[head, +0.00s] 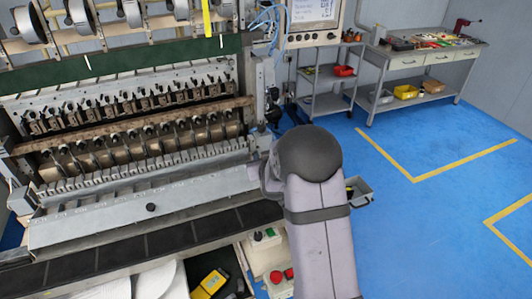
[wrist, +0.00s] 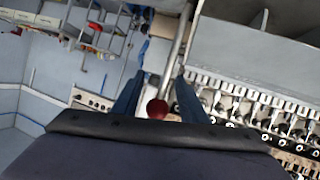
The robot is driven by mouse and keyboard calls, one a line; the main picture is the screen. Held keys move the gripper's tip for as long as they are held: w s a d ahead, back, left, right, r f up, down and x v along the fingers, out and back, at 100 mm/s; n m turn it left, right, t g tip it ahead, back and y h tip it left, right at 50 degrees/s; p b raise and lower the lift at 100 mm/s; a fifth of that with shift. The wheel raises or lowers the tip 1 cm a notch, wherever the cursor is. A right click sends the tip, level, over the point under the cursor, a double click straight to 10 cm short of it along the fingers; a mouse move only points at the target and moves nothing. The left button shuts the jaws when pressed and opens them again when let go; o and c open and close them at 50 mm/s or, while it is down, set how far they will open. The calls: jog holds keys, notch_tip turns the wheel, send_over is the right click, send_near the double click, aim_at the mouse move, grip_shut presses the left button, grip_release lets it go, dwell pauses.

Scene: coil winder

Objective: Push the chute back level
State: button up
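The chute seems to be the long grey sheet-metal tray (head: 110,218) along the front of the winder, with a small black knob on its face. From this angle I cannot tell how far it tilts. A grey panel (wrist: 260,48) at the upper right of the wrist view looks like the same tray. My gripper (wrist: 163,78) is open, its two dark fingers apart. A red ball knob (wrist: 157,109) on a metal rod (wrist: 180,40) shows between the fingers, with gaps on both sides. In the head view my arm hides the gripper and this knob.
The winder's comb rows (head: 150,165) lie behind the tray, and a dark rail (head: 150,243) runs in front. A control box with red buttons (head: 282,275) and a yellow device (head: 209,284) sit below. A grey bin (head: 359,191) is right of my arm. Blue floor at right is clear.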

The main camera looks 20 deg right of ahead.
jog(key=shift+s+r, duration=0.1)
jog(key=shift+r, duration=0.15)
jog(key=b+v, duration=0.2)
jog(key=v, duration=0.5)
jog(key=shift+b, duration=0.4)
jog(key=shift+a+f, duration=0.1)
jog(key=shift+f, duration=0.05)
jog(key=s+a+f+g+y, duration=0.1)
jog(key=s+a+f+g, duration=0.1)
jog(key=s, duration=0.2)
jog(key=s+a+f+g+y, duration=0.1)
jog(key=s+a+f+g, duration=0.1)
jog(key=s+a+f, duration=0.1)
jog(key=s+a+f+g+y, duration=0.1)
jog(key=s+a+f+g, duration=0.1)
jog(key=s, duration=0.3)
jog(key=shift+s+a+f, duration=0.15)
jog(key=shift+s+a, duration=0.2)
jog(key=shift+a, duration=0.4)
jog(key=s+a+f+n+g, duration=0.1)
jog(key=s+g, duration=0.5)
jog(key=s, duration=1.2)
jog(key=shift+s+a+f+g+y, duration=0.35)
jog(key=shift+a+f, duration=0.4)
jog(key=shift+a, duration=0.35)
